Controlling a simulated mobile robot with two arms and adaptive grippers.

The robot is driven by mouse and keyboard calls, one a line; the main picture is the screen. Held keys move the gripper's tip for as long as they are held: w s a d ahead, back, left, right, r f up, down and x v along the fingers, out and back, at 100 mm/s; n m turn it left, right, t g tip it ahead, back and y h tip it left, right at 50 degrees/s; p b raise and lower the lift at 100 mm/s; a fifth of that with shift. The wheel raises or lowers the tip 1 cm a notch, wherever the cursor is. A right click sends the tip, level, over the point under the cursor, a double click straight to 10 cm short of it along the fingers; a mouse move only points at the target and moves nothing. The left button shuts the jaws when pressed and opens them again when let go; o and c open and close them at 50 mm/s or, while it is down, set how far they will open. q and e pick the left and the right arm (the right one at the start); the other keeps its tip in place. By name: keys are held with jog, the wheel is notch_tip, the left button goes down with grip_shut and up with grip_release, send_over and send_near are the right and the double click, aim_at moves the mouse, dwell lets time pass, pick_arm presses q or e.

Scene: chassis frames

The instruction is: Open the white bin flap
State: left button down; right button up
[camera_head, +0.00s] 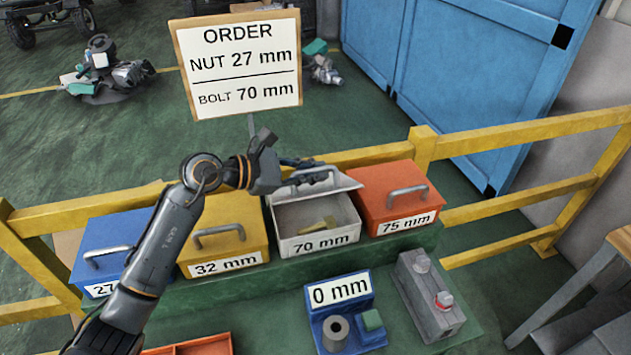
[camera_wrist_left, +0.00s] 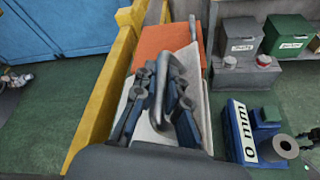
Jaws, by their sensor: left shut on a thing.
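The white bin (camera_head: 292,243), labelled 70 mm, stands between the yellow bin and the orange-red bin. Its flap (camera_head: 345,182) is raised and tilted back, so the inside shows. A brassy piece (camera_head: 318,226) lies inside. My left gripper (camera_head: 312,172) reaches in from the left above the bin's back and is shut on the flap's handle. In the left wrist view the grey handle (camera_wrist_left: 161,85) stands between the two fingers of the gripper (camera_wrist_left: 158,105), in front of the pale flap (camera_wrist_left: 197,85). My right gripper is in neither view.
A yellow railing (camera_head: 500,208) runs behind the bins. The yellow bin (camera_head: 232,222), blue bin (camera_head: 108,240) and orange-red bin (camera_head: 393,185) are closed. A blue 0 mm fixture (camera_head: 330,308) and a grey box (camera_head: 425,295) stand in front. The order sign (camera_head: 237,62) rises behind.

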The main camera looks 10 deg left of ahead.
pick_arm(q)
jog(key=shift+w+a+r+n+g, duration=0.3)
jog(key=shift+w+r+n, duration=0.2)
jog(key=shift+w+r, duration=0.1)
jog(key=c, duration=1.4)
grip_release()
jog(key=shift+o, duration=0.2)
jog(key=v, duration=1.2)
jog(key=shift+f, duration=0.1)
